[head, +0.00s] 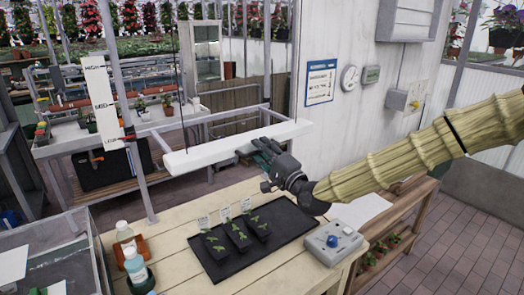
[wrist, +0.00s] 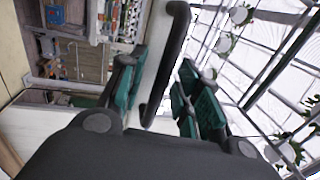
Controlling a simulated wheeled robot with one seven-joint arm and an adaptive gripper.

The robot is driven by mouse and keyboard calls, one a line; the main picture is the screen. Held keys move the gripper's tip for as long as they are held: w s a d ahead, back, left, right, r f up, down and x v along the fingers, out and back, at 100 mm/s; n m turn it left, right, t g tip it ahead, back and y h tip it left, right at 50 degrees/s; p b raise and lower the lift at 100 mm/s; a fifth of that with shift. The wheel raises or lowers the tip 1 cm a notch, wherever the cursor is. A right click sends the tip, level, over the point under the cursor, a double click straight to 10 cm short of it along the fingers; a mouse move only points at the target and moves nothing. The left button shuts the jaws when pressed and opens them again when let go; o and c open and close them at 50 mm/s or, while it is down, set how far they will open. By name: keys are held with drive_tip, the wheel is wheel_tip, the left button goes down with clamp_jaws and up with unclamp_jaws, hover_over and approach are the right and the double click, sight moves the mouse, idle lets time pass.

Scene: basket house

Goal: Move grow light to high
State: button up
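The grow light (head: 205,153) is a long white bar hanging level on thin wires above the table. In the wrist view, a dark handle (wrist: 166,70) passes between the green-padded fingers of my gripper (wrist: 162,88). The fingers are apart, with a gap visible on the right side of the handle. Contact with the handle cannot be told.
Below the bar, a black tray (head: 205,268) with several labelled seedlings (head: 238,233) lies on a wooden table (head: 165,210). A grey control box (head: 333,243) with a blue knob is at right. Bottles (head: 136,265) stand at left. A metal post (head: 130,110) rises beside the bar's left end.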

clamp_jaws()
wheel_tip(320, 180, up, 25)
drive_tip(key=p, duration=0.2)
drive_tip(key=shift+f+p, duration=0.2)
drive_tip(key=shift+p, duration=0.2)
unclamp_jaws()
drive_tip(key=shift+r, duration=0.1)
drive_tip(key=shift+f, duration=0.2)
drive_tip(key=v, duration=1.2)
